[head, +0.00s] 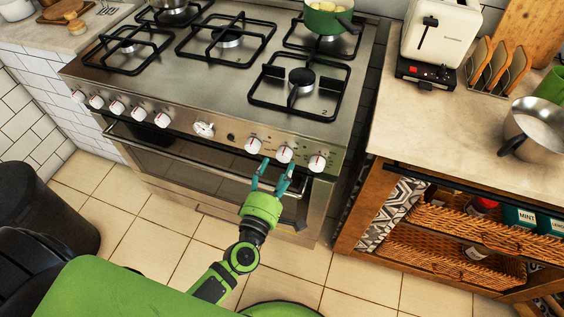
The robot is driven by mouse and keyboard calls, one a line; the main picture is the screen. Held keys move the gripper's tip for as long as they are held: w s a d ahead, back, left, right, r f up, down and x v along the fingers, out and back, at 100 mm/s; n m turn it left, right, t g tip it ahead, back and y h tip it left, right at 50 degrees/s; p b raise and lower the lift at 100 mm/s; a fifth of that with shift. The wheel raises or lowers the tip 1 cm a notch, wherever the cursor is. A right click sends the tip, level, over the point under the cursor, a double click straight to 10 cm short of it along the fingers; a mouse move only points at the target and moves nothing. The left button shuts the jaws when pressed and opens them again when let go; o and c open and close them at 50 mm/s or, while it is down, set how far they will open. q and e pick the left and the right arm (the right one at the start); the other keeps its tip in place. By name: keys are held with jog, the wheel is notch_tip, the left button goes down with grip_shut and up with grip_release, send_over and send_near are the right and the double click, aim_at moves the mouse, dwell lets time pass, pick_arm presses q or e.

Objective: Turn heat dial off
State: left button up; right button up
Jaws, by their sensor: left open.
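The stove (208,90) has a front panel with a row of white dials with red marks. Several dials sit at the left of the panel, one larger dial (204,129) is near the middle, and three are at the right: one (253,145), a second (284,154) and the rightmost (317,162). My left gripper (274,167) is open and empty, with its teal fingers just below and in front of the second of these right dials. I cannot tell whether a fingertip touches it. My right gripper is not in view.
A green pot (328,18) stands on the back right burner. The oven door handle (190,152) runs below the dials. A counter (430,130) at the right holds a toaster (441,32) and a metal pan (538,128). A dark bin (45,205) stands at the left; the tiled floor between is clear.

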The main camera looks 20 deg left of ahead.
pick_arm(q)
jog(key=s, duration=0.8)
jog(key=shift+s, duration=0.25)
jog(key=shift+a, duration=0.1)
